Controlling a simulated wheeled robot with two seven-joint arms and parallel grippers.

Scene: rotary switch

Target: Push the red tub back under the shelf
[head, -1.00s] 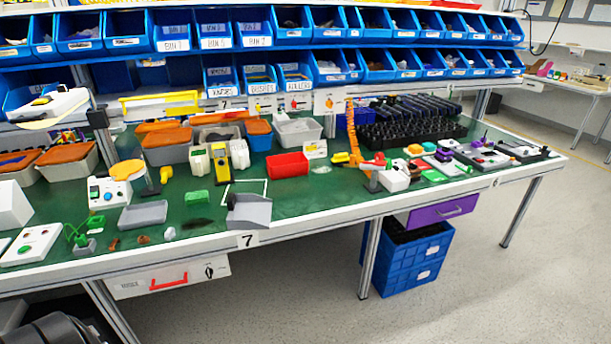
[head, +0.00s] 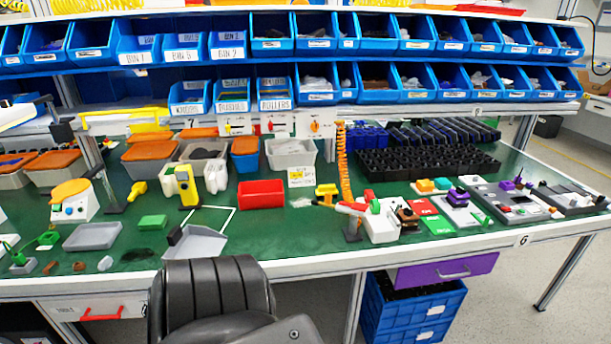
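The red tub (head: 262,194) is a small open rectangular box on the green table top. It stands in front of the shelf (head: 400,112), whose lower edge runs across the back of the table. A blue tub (head: 245,158) and a grey bin (head: 290,154) stand just behind it, nearer the shelf. A white outline (head: 230,220) is marked on the table to its left.
A black ribbed shape like a chair back (head: 212,285) rises at the bottom, hiding part of the front edge. A grey scoop-like tray (head: 196,243) lies front left of the tub. A yellow device (head: 188,188) stands left; an orange coil (head: 342,155) hangs right. The table before the tub is clear.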

